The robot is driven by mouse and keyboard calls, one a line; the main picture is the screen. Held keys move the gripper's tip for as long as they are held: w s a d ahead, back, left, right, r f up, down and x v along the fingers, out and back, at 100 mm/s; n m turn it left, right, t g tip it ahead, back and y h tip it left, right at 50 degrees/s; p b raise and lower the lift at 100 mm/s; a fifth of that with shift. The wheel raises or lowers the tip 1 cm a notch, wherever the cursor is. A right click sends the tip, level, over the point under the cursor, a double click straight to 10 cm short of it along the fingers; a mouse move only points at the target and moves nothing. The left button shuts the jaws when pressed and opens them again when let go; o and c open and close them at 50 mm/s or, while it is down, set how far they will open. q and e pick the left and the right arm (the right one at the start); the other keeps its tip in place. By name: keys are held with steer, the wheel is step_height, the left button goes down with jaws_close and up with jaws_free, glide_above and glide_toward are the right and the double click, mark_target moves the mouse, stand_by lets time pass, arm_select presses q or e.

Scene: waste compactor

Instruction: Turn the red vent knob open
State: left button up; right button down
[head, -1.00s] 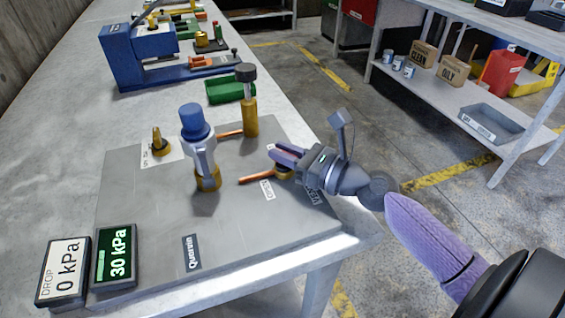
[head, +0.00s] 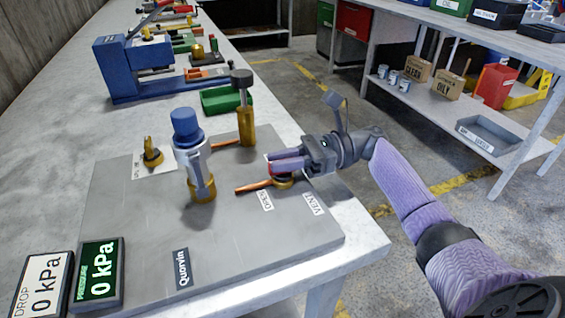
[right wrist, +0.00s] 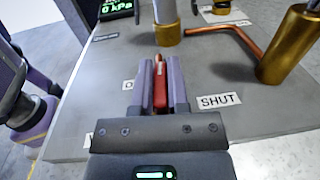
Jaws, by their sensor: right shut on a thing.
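The red vent knob (right wrist: 160,86) shows in the right wrist view as a narrow red bar between the two purple fingers. My right gripper (head: 272,163) is shut on it; in the head view the fingers mostly hide the knob. Its brass base (head: 283,183) shows below the fingers. The OPEN label (head: 267,200) and VENT label (head: 313,204) lie on the plate near it. In the right wrist view the SHUT label (right wrist: 218,101) is right of the fingers. The pressure display (head: 98,274) reads 0 kPa. My left gripper is not in view.
A blue-capped filter housing (head: 190,150) stands left of the knob on the grey plate (head: 240,250). A brass cylinder (head: 246,125) stands behind, with copper pipes between. The drop display (head: 42,285) reads 0 kPa.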

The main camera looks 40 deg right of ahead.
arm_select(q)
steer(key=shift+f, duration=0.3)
arm_select(e)
steer(key=shift+f+n+g, duration=0.1)
steer(key=shift+n+g, duration=0.3)
steer(key=shift+g, duration=0.5)
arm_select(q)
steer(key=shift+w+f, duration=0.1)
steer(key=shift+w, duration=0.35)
arm_select(e)
steer(key=c, duration=0.6)
jaws_free()
steer(key=shift+a, duration=0.1)
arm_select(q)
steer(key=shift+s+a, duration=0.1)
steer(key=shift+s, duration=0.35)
